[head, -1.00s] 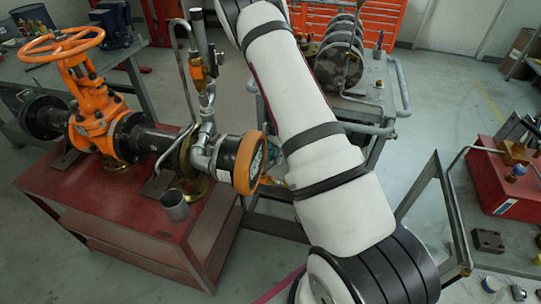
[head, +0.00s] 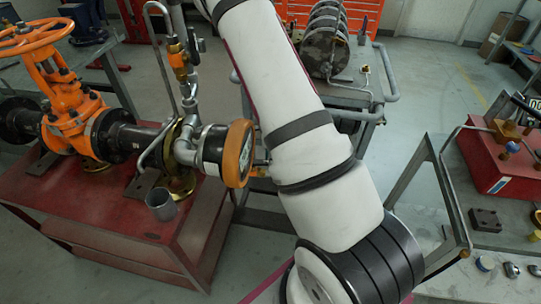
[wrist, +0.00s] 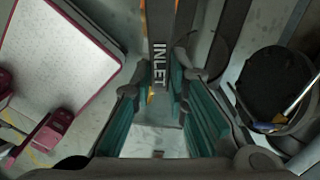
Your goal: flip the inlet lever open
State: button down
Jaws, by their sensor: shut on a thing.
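The inlet lever (wrist: 160,65), a dark bar with "INLET" in white letters, runs down from the top of the wrist view. My gripper (wrist: 160,92) has its teal-padded fingers on both sides of the lever's near end and is shut on it. In the head view, my white arm hides the gripper and the lever. The orange gate valve (head: 75,118) with its handwheel (head: 32,38) stands at the left, and a dark pipe runs from it to an orange-rimmed round gauge (head: 238,153).
The red bench (head: 95,225) carries the valve and a grey cup (head: 161,204). A grey cart (head: 358,92) with a coiled part stands behind my arm. Another cart with a red box (head: 492,165) stands at the right. Open floor shows between the carts.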

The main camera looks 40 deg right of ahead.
jog(key=shift+s+a+m, duration=0.3)
jog(key=shift+a+m, duration=0.1)
jog(key=shift+m, duration=0.4)
jog(key=c, duration=1.6)
grip_release()
jog(key=shift+o, duration=0.2)
jog(key=shift+r, duration=0.1)
notch_tip(320, 180, up, 12)
jog(key=shift+s, duration=0.1)
